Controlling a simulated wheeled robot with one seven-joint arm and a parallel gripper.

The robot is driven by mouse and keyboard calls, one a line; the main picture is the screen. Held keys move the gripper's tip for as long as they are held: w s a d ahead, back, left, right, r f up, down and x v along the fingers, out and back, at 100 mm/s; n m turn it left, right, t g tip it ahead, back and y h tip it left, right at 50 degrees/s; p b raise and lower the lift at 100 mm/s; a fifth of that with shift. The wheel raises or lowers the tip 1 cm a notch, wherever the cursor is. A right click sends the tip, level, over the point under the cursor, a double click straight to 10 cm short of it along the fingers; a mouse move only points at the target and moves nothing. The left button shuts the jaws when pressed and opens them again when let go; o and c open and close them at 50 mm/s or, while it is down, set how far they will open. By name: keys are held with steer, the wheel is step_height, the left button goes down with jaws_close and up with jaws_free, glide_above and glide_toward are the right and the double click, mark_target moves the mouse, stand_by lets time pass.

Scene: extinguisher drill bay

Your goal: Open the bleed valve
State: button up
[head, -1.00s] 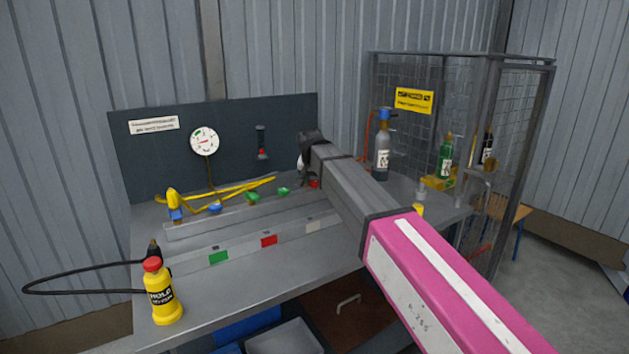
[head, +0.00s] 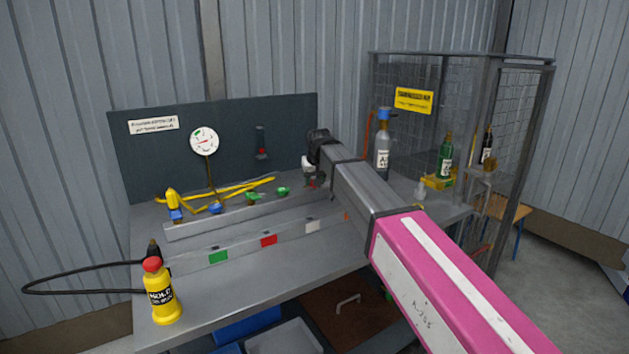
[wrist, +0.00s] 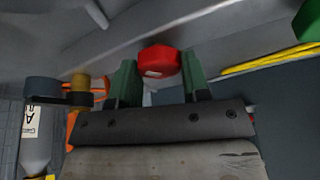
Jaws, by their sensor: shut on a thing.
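A red faceted knob (wrist: 160,60) shows in the wrist view on the grey rail, between the green fingertips of my gripper (wrist: 160,80). My gripper is shut on this knob. No label on the knob can be read, so I cannot tell for sure that it is the bleed valve. In the head view my gripper (head: 313,172) is at the right end of the row of valves on the bench, and it mostly hides the knob. A round white gauge (head: 204,141) is on the dark back panel; its reading is too small to tell.
Green knobs (head: 282,191) and a yellow lever (head: 173,199) stand left along the rail. A yellow bottle (head: 162,292) with a black hose stands at the bench's front left. A mesh cage (head: 505,150) with a grey cylinder (head: 383,150) and green bottle (head: 445,158) is right.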

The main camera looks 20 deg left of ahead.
steer(key=n+g+y, duration=0.1)
steer(key=n, duration=0.2)
steer(key=n+g, duration=0.1)
steer(key=n, duration=0.2)
steer(key=shift+w+n+y, duration=0.15)
steer(key=shift+n+y, duration=0.15)
steer(key=shift+y, duration=0.1)
steer(key=n+g, duration=0.2)
steer(key=n, duration=0.4)
steer(key=shift+d+g, duration=0.1)
steer(key=shift+g, duration=0.2)
steer(key=o, duration=0.9)
steer(key=shift+o, duration=0.2)
steer(key=v, duration=1.1)
steer(key=shift+d+f, duration=0.15)
